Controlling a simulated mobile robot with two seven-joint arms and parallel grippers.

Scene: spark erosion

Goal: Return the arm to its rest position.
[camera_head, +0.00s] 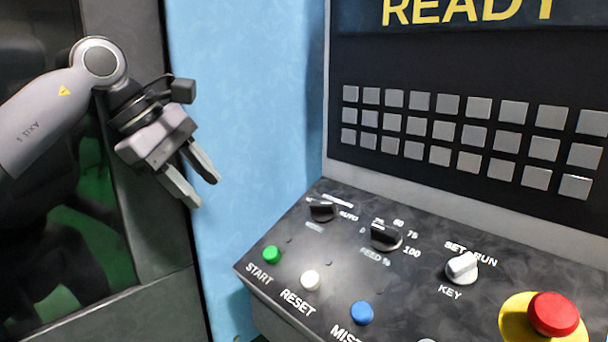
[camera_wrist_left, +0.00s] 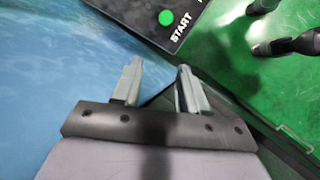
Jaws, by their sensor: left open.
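My left arm comes in from the left in the head view. My left gripper (camera_head: 198,182) is open and empty, pointing down and to the right in front of the blue panel. It is left of the control panel and apart from it. In the left wrist view the two fingers of my left gripper (camera_wrist_left: 156,88) stand apart with nothing between them. The green START button (camera_wrist_left: 166,17) shows beyond the fingertips there. My right gripper is not in view.
A sloped control panel (camera_head: 290,240) carries the START button (camera_head: 272,255), knobs, a key switch (camera_head: 462,267) and a red emergency stop (camera_head: 553,313). A screen reading READY (camera_head: 468,10) stands above a keypad. A dark window (camera_head: 60,240) with a green interior is at left.

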